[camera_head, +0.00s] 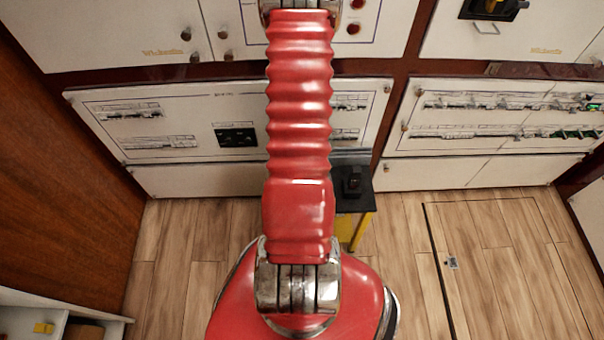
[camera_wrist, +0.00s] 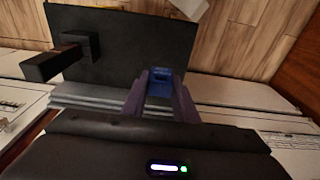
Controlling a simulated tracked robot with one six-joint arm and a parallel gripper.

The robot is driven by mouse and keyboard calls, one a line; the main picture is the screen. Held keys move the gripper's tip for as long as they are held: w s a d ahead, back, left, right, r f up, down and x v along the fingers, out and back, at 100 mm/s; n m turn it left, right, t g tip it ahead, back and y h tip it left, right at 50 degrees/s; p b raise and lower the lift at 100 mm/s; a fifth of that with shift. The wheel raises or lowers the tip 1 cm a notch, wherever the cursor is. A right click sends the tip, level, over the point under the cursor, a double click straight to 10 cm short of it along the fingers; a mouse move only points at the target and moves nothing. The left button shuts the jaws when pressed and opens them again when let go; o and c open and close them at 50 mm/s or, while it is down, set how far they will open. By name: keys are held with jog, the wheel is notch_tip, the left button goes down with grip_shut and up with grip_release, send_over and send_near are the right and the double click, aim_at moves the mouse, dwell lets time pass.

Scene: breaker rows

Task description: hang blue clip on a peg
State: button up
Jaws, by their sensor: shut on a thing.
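My gripper (camera_wrist: 161,82) is shut on the blue clip (camera_wrist: 160,88), which sits between the two fingertips in the wrist view. Behind the clip is a flat black top (camera_wrist: 120,30). A dark post with a square base (camera_wrist: 80,53) sticks out from this top, to the left of the clip and apart from it. I cannot tell for sure whether this post is a peg. In the head view my red arm hides the gripper and the clip. The black top (camera_head: 362,203) and its dark fitting (camera_head: 352,182) show just right of the arm.
The black top belongs to a small stand with a yellow side (camera_head: 361,232), close to the white cabinets. Breaker panels (camera_head: 500,120) line the wall. A white shelf (camera_head: 20,322) with a yellow item (camera_head: 43,328) is at lower left. Wooden floor (camera_head: 490,250) is clear at right.

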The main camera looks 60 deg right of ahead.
jog(key=shift+w, duration=0.1)
dwell(0.5)
jog(key=w+a+r+n, duration=0.25)
jog(key=w+a, duration=0.35)
jog(key=w, duration=0.5)
jog(key=w+a+r+n, duration=0.2)
jog(key=w+a+n, duration=0.3)
jog(key=w, duration=0.6)
jog(key=w+a+r+n, duration=0.1)
jog(key=w+a, duration=0.3)
jog(key=a, duration=0.4)
jog(key=w+a+r+n, duration=0.2)
jog(key=w+a, duration=0.2)
jog(key=a, duration=0.5)
jog(key=w+a+r+n+y, duration=0.1)
jog(key=w+a, duration=0.3)
jog(key=a, duration=0.5)
jog(key=shift+w+r+n+t, duration=0.15)
jog(key=shift+r+n+t, duration=0.35)
jog(key=shift+r, duration=0.3)
